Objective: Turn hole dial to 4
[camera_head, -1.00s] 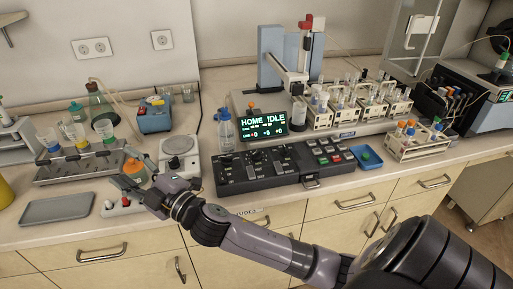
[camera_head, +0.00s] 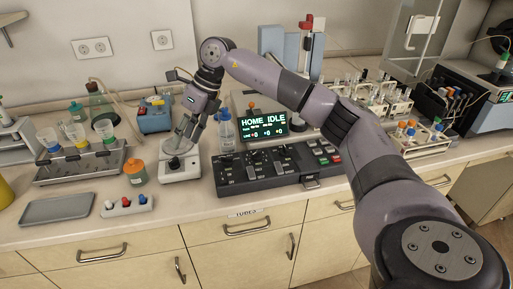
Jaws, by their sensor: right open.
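A dark control panel (camera_head: 290,180) lies on the bench below the small screen (camera_head: 262,123), which reads HOME IDLE. Small knobs (camera_head: 257,157) and sliders sit on the panel's left part. I cannot tell which one is the hole dial, nor read any numbers. My right gripper (camera_head: 181,145) is open, pointing down over the white stirrer-like device (camera_head: 180,168) left of the panel. It is apart from the panel's controls. I cannot tell whether it touches the device. My left gripper is out of view.
A clear bottle (camera_head: 226,132) stands between my right gripper and the screen. An orange-lidded jar (camera_head: 135,172), a small box with coloured knobs (camera_head: 126,206) and a grey tray (camera_head: 56,209) are at left. My right arm hides part of the tube racks.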

